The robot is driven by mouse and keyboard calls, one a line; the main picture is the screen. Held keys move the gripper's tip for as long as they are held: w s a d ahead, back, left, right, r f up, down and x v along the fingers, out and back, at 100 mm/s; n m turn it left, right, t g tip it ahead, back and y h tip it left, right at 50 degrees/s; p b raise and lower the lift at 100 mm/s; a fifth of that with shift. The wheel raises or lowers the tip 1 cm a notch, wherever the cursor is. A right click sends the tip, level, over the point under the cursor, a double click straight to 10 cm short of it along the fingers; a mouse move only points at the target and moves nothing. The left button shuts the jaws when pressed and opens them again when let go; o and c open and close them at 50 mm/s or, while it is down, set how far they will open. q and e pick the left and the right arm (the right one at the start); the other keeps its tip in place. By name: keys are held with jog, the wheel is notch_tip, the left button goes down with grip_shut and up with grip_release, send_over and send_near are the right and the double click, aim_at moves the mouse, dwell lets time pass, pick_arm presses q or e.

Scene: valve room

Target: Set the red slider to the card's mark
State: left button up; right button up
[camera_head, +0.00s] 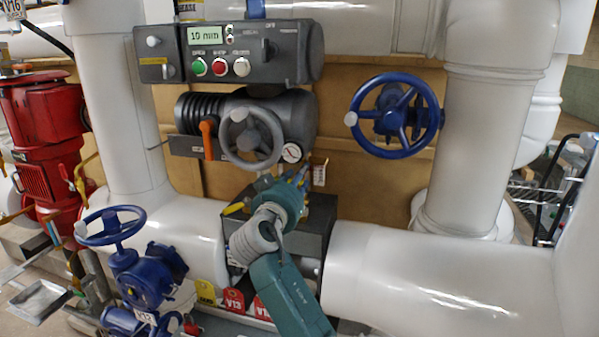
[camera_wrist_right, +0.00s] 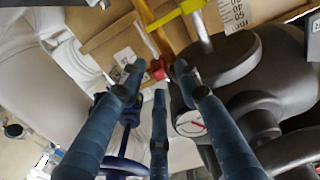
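A small red piece (camera_wrist_right: 157,69), likely the red slider, sits beside a thin yellow-orange rod in the right wrist view. My right gripper (camera_wrist_right: 160,78) has its fingers spread. The red piece lies between and just beyond the fingertips, and I cannot tell whether they touch it. In the head view my right gripper (camera_head: 299,180) is below the gauge; the slider is not clear there. A small white card (camera_wrist_right: 124,57) is left of the fingertips, its print too small to read. A printed scale (camera_wrist_right: 236,14) is at the top. My left gripper is out of view.
A dark actuator with a grey handwheel (camera_head: 251,138), an orange lever (camera_head: 208,138) and a round gauge (camera_head: 291,152) is close above the right gripper. A blue handwheel (camera_head: 438,117) is to the right. White pipes (camera_head: 430,275) flank the arm.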

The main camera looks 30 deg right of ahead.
jog(key=shift+w+d, duration=0.25)
jog(key=shift+d, duration=0.05)
grip_shut()
notch_tip(320, 180, down, 4)
jog(key=b, duration=0.4)
jog(key=shift+r, duration=0.2)
grip_release()
jog(key=shift+a, duration=0.1)
